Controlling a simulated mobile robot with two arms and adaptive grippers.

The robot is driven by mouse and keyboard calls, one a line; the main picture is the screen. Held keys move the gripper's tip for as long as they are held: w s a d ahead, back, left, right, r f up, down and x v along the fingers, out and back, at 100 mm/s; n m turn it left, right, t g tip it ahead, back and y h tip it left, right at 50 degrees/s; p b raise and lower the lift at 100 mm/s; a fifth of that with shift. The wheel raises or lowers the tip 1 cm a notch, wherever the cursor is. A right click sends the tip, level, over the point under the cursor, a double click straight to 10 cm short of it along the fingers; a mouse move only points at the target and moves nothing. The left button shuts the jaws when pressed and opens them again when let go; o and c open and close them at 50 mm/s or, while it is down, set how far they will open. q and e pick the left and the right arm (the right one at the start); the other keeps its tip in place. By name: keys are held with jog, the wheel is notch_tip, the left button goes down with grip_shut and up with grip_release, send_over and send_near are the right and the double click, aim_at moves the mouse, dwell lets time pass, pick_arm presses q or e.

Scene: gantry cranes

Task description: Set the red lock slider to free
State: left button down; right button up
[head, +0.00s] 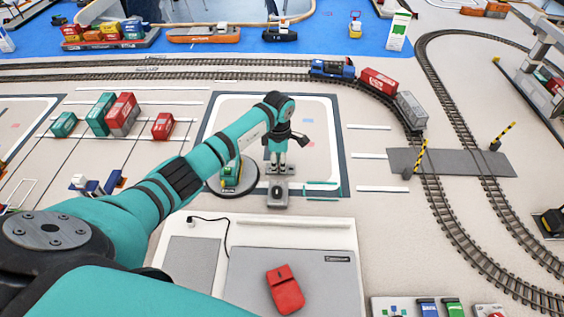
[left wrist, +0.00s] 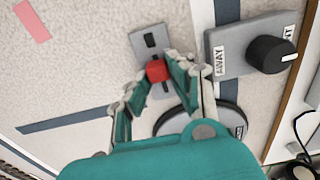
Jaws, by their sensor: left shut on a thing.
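The red lock slider (left wrist: 156,70) is a small red block on a grey plate (left wrist: 150,40) with a dark slot, seen in the left wrist view. The slot shows beyond the block, toward the top of that view. My left gripper (left wrist: 158,74) is shut on the slider, with a fingertip at each side. In the head view my left gripper (head: 278,164) points down at the lock plate, and the slider is hidden there. My right gripper is in neither view.
A grey box with a black knob (left wrist: 268,54) and an "AWAY" label sits close beside the lock plate. A round turntable (head: 216,188) with a green vehicle (head: 231,174) is left of the gripper. Containers (head: 122,112), a train (head: 378,80) and tracks lie farther off.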

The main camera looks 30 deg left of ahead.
aim_at(267, 168)
pick_arm(q)
jog(key=a, duration=0.1)
jog(key=s+a, duration=0.1)
jog(key=a, duration=0.1)
jog(key=shift+s+a, duration=0.2)
jog(key=shift+s, duration=0.05)
jog(key=c, duration=1.2)
grip_release()
jog(key=shift+s, duration=0.1)
jog(key=shift+o, duration=0.2)
jog(key=shift+r, duration=0.5)
notch_tip(267, 168, up, 11)
